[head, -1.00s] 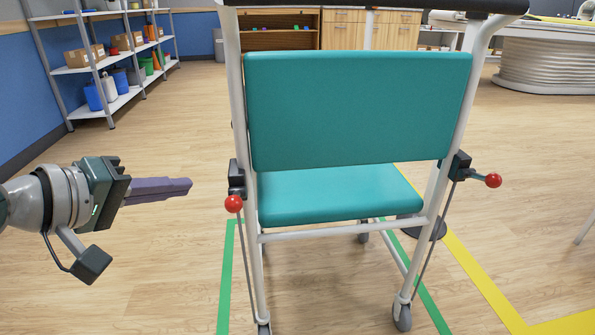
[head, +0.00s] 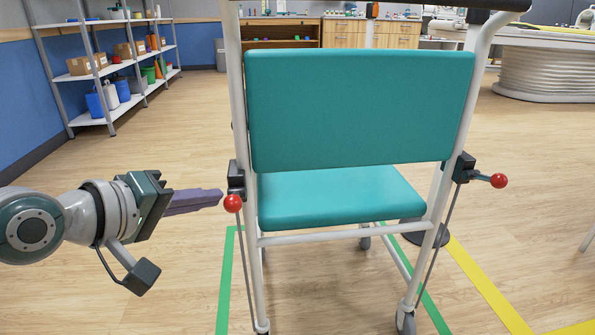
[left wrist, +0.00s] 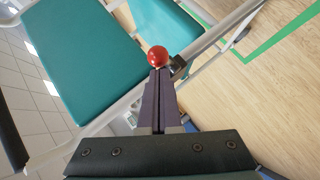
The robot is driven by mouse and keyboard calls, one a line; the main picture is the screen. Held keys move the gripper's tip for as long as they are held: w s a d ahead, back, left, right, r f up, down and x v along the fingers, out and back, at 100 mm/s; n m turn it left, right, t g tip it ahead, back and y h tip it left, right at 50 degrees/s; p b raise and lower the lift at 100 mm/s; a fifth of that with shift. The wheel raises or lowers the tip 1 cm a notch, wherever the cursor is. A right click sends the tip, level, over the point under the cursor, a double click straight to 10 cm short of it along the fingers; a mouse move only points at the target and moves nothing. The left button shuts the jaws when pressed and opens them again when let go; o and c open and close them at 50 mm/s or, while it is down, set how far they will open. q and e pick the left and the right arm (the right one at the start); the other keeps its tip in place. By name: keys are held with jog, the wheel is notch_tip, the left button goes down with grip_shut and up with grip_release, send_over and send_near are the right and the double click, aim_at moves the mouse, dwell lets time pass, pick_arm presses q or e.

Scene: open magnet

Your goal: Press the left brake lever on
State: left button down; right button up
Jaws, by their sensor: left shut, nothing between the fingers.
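The teal wheelchair (head: 355,110) stands with its back to me. The left brake lever's red knob (head: 233,203) sits just below a black block (head: 236,178) on the left frame tube. My left gripper (head: 221,195) is shut and empty, with its purple-grey fingers pointing right and their tips close by the knob. In the left wrist view the red knob (left wrist: 157,56) shows just beyond the shut fingertips (left wrist: 158,73); I cannot tell whether they touch. The right brake lever's red knob (head: 498,181) sticks out to the right of the chair. My right gripper is out of view.
Green floor tape (head: 226,275) runs by the chair and yellow tape (head: 487,288) lies to the right. A grey shelf rack (head: 100,120) with boxes and bottles stands at the far left. The floor between rack and chair is clear.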

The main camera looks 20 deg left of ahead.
pick_arm(q)
jog(key=shift+s+d+f+m+t+b, duration=0.15)
jog(key=shift+s+f+m+t+b, duration=0.15)
jog(key=shift+f+t+b, duration=0.3)
jog(key=shift+f, duration=0.25)
jog(key=shift+s+d+f+m+t+b, duration=0.1)
jog(key=shift+f+m+t+b, duration=1.15)
jog(key=shift+b, duration=2.3)
jog(key=shift+s+d+f+m+t+b, duration=0.1)
jog(key=shift+f+m+t+b, duration=0.65)
jog(key=shift+f+t+b, duration=1.9)
jog(key=shift+r+g+b, duration=0.8)
jog(key=shift+r+b, duration=0.15)
jog(key=shift+b, duration=0.15)
